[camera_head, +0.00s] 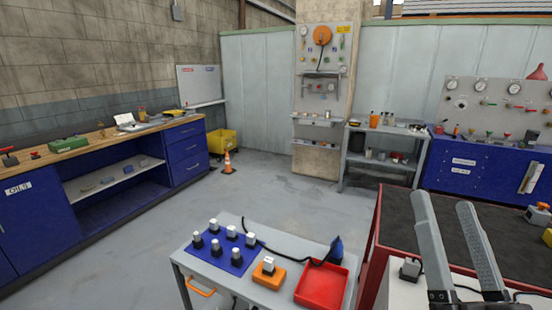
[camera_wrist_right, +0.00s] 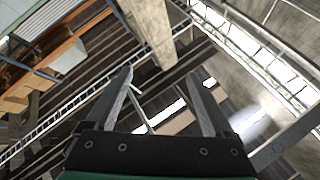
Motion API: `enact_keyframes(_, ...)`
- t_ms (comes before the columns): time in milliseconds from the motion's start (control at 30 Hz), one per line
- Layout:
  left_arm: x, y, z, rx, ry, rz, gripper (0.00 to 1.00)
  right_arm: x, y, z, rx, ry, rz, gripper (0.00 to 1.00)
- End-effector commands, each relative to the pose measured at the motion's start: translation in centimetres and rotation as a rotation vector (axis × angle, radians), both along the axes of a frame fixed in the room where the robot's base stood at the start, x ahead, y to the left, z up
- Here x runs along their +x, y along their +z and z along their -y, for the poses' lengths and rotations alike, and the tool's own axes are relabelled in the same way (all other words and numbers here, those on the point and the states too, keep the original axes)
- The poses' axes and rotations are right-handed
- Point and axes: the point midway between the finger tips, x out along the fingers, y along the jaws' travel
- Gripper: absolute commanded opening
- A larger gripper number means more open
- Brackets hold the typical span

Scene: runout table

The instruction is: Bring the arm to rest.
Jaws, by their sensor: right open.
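My right gripper (camera_head: 441,201) is at the lower right of the head view, with its two grey fingers pointing up and spread apart. Nothing is between them. In the right wrist view its fingers (camera_wrist_right: 160,74) are also apart and empty, against a view of roof beams and a pale column. The gripper shows in front of the dark-topped red bench (camera_head: 392,215); I cannot tell its exact height above it. My left gripper is not in view.
A grey table (camera_head: 187,258) bears a blue mat (camera_head: 222,257) with several white-topped pieces, an orange block (camera_head: 269,273), a red tray (camera_head: 322,285) and a black cable.

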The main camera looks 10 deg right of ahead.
Motion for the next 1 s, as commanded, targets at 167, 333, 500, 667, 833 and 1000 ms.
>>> enact_keyframes(167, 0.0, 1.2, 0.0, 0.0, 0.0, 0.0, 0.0, -3.7, 10.4, -3.1, -0.088, 0.067, 0.18, 0.87)
enact_keyframes(333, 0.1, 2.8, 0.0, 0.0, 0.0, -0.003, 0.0, -4.5, 13.6, -6.0, -0.328, 0.021, 0.165, 0.87)
enact_keyframes(500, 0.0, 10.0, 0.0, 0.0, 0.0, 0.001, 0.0, -4.5, 20.6, -5.9, -0.32, 0.025, 0.165, 0.87)
enact_keyframes(667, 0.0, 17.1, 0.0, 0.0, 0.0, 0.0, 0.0, -4.5, 27.7, -5.9, -0.319, 0.025, 0.164, 0.87)
enact_keyframes(833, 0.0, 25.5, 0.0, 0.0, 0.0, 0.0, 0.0, -4.5, 36.0, -5.9, -0.318, 0.024, 0.164, 0.87)
enact_keyframes(1000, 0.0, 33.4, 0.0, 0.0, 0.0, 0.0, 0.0, -4.5, 44.0, -5.9, -0.318, 0.024, 0.164, 0.87)
